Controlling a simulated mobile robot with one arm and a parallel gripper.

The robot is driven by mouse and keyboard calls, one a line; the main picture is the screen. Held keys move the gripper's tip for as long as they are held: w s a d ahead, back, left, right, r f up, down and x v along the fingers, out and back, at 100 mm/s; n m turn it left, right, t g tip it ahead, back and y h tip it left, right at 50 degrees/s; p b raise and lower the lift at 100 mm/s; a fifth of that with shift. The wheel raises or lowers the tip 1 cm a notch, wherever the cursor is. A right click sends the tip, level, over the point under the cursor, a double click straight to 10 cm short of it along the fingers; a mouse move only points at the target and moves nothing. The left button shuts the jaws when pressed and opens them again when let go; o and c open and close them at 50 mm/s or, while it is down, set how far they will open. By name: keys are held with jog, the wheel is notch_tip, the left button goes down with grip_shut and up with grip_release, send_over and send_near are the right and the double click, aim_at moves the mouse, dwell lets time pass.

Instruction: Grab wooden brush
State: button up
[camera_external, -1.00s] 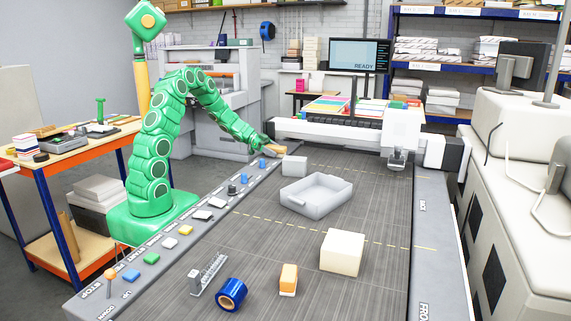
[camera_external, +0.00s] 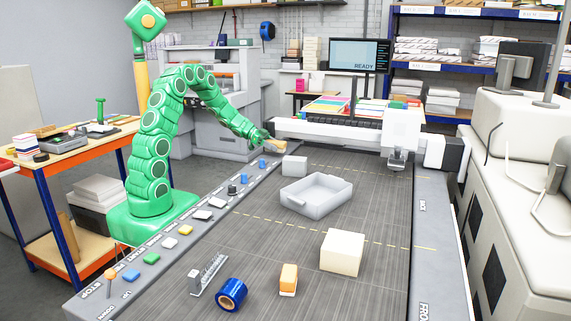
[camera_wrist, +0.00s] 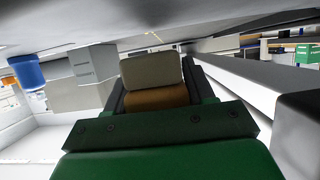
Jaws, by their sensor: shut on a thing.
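My gripper (camera_external: 268,143) is at the far left end of the grey work bed and is shut on a small tan-brown block-like thing, which looks like the wooden brush (camera_external: 279,146). In the wrist view the brush (camera_wrist: 153,72) shows a pale beige face and a brown wooden part between the dark fingers of my gripper (camera_wrist: 155,90). It is held above the bed's far edge, behind the light grey block. Its bristles cannot be made out clearly.
A light grey block (camera_external: 294,166) stands just below the gripper, and an empty grey tray (camera_external: 318,209) lies nearby. A cream block (camera_external: 342,252), an orange-and-cream piece (camera_external: 288,279) and a blue roll (camera_external: 232,294) lie nearer. A machine carriage (camera_external: 401,129) spans the far end.

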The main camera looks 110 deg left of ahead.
jog(key=s+d+r, duration=0.7)
jog(key=d+r, duration=0.3)
jog(key=d, duration=0.2)
jog(key=shift+r, duration=0.25)
